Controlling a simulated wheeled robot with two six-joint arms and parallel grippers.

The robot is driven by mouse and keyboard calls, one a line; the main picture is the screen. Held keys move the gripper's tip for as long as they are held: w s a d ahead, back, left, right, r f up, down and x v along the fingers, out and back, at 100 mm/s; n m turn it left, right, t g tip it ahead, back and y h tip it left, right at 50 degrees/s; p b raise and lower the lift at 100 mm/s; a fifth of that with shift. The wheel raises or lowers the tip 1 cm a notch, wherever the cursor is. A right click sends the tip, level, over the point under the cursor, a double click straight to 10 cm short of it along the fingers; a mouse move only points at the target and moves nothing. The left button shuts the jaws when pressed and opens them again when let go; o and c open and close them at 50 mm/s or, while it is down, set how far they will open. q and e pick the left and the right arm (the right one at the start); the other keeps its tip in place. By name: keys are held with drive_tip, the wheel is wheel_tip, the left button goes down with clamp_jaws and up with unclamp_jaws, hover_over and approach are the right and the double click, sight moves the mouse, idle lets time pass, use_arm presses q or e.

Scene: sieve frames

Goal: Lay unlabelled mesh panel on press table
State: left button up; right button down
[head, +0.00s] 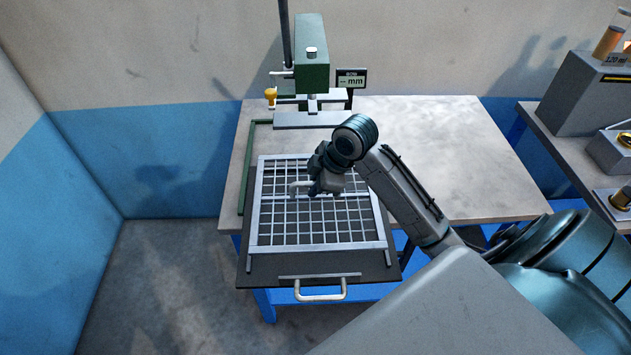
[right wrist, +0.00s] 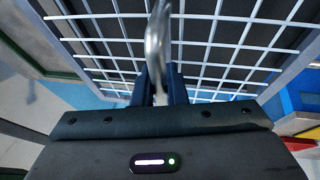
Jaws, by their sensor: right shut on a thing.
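The mesh panel (head: 315,245), a silver frame with a square wire grid, shows over a dark flat board (head: 265,268) at the front left of the press table (head: 440,150). No label shows on it. I cannot tell whether it touches the board. My right gripper (head: 308,187) is over the panel's middle, shut on its small pale handle (head: 294,187). In the right wrist view the fingers (right wrist: 160,88) close around the metal handle (right wrist: 155,45), with the mesh (right wrist: 215,45) behind. The gripper hides part of the grid. My left gripper is out of view.
A green press (head: 311,68) stands at the table's back, with a small display (head: 351,76) beside it. The dark board has a front handle (head: 320,292) and juts past the table's front edge. The table's right half is clear. A side bench (head: 570,150) holds grey devices.

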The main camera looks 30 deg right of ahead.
sight(321, 197)
drive_tip(key=shift+f, duration=0.85)
drive_tip(key=shift+f+b, duration=1.2)
drive_tip(key=shift+f, duration=1.15)
drive_tip(key=c, duration=1.4)
unclamp_jaws()
drive_tip(key=shift+o, duration=0.2)
drive_tip(key=shift+s, duration=0.1)
drive_tip(key=b+v, duration=0.1)
drive_tip(key=v, duration=0.9)
drive_tip(key=shift+s+r, duration=0.15)
drive_tip(key=shift+r, duration=0.25)
